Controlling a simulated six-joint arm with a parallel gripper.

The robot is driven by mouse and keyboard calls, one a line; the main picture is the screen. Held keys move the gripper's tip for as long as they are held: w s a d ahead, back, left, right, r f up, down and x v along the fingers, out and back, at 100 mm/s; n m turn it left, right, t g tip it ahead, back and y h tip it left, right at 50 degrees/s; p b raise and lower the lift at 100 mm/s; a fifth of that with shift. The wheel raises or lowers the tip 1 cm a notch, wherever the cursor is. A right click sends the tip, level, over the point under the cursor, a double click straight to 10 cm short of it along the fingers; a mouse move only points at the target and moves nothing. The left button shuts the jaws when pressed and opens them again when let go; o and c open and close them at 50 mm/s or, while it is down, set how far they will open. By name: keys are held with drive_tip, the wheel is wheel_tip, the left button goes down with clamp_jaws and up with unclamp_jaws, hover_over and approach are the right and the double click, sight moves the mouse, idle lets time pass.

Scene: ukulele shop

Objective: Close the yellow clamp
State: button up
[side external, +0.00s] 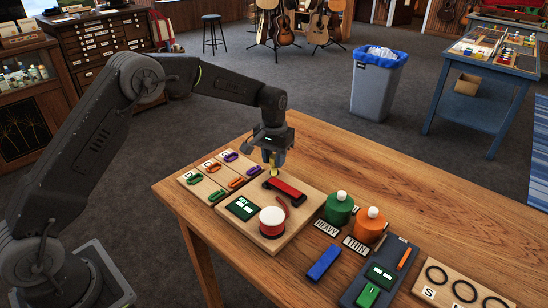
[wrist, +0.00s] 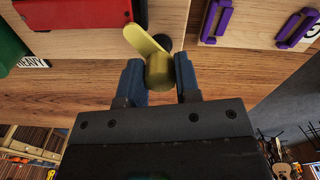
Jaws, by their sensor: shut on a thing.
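The yellow clamp (side external: 273,160) stands at the far end of a red block (side external: 288,188) on a wooden board. In the wrist view, the yellow clamp (wrist: 147,42) shows a flat lever slanting up to the left and a rounded yellow part below it. My gripper (side external: 273,157) reaches down over the clamp. In the wrist view, the dark blue fingers of my gripper (wrist: 159,78) are shut on the rounded yellow part, one on each side. A dark round part shows behind the lever. The clamp's contact with the block is partly hidden.
On the board are a red-and-white round container (side external: 272,221) and a green display (side external: 242,208). A clip board (side external: 195,175) with green, orange and purple pieces lies to the left. Green (side external: 339,208) and orange (side external: 370,226) bottles stand to the right.

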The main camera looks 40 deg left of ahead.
sight(274, 156)
drive_tip(key=o, duration=0.9)
drive_tip(key=shift+r, duration=0.1)
wheel_tip(274, 156, up, 14)
drive_tip(key=shift+f, duration=0.2)
